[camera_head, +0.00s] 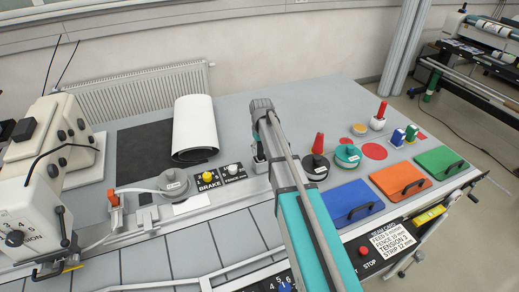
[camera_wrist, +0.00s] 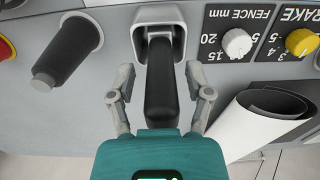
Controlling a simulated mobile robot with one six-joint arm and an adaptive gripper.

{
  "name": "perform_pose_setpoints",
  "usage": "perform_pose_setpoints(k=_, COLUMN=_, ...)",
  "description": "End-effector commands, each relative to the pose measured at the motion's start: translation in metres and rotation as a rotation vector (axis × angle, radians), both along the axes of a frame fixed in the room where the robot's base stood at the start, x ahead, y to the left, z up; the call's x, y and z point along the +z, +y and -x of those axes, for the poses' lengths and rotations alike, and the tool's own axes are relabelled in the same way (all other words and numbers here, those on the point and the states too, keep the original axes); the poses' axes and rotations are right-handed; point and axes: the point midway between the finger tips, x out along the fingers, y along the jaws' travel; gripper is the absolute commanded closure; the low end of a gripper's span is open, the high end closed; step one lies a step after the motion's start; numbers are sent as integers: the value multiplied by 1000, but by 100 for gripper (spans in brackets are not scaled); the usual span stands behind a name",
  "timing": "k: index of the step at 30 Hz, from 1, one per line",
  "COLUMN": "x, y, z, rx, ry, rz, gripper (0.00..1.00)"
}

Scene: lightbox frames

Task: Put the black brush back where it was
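A long black piece (camera_wrist: 160,92) stands in a silver-rimmed socket (camera_wrist: 138,28) in the wrist view. I cannot tell for sure whether it is the black brush or a handle of the machine. My gripper (camera_wrist: 161,78) is open around it, one finger on each side, with a narrow gap visible at both sides. In the head view my arm covers most of this spot, and no black brush can be made out elsewhere.
A black cylindrical knob (camera_wrist: 67,50) stands beside the socket. The white fence knob (camera_wrist: 237,42) and yellow brake knob (camera_wrist: 301,42) are on the other side, near a white rolled sheet (camera_head: 195,128). Blue (camera_head: 352,202), orange (camera_head: 400,180) and green (camera_head: 441,162) handled plates lie at the right.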

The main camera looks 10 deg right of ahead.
Motion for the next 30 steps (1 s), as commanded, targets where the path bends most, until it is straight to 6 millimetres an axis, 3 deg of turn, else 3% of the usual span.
perform_pose_setpoints(k=14, x=4, y=-1, z=0, rx=-1, ry=0, rz=0, gripper=33)
perform_pose_setpoints(k=30, x=43, y=-1, z=0, rx=-1, ry=0, rz=0, gripper=33)
